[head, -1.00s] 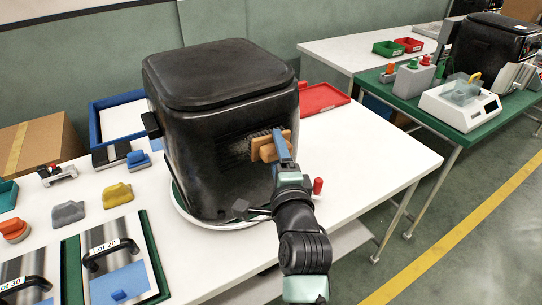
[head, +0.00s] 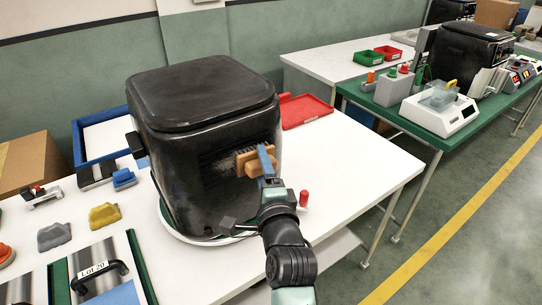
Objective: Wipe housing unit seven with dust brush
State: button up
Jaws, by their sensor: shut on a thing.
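The black fryer housing (head: 205,110) stands on a white round turntable (head: 190,236) on the white table. A pale dusty patch shows around the vent slots on its front side. The dust brush (head: 247,163) has an orange-brown wooden body, and its bristles face this patch and appear to touch it. My gripper (head: 265,162) is shut on the brush, with its blue fingers around the wooden handle. The bristle tips are partly hidden by the brush body. I see no number on the housing.
A red tray (head: 305,110) and a blue-rimmed tray (head: 78,138) lie behind the housing. Yellow (head: 104,216) and grey (head: 55,236) pieces and a panel labelled "Lot 20" (head: 105,262) are at left. A small red-topped item (head: 304,198) stands right of my gripper. The table's right part is clear.

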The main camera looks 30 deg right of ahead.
aim_at(239, 170)
jog(key=shift+w+a, duration=0.1)
jog(key=shift+a, duration=0.4)
jog(key=a+p, duration=0.3)
jog(key=p, duration=0.1)
jog(key=shift+r, duration=0.15)
jog(key=shift+s+a+p, duration=0.2)
jog(key=shift+a+p, duration=0.25)
jog(key=shift+p, duration=0.4)
jog(key=shift+a+p, duration=0.5)
jog(key=shift+a, duration=0.5)
jog(key=shift+a+f+b, duration=0.2)
jog(key=shift+f+b, duration=0.2)
jog(key=shift+b, duration=0.25)
jog(key=shift+a+r+b, duration=0.1)
jog(key=shift+a+b, duration=0.45)
jog(key=shift+b, duration=0.3)
jog(key=shift+r, duration=0.1)
jog(key=shift+a, duration=0.1)
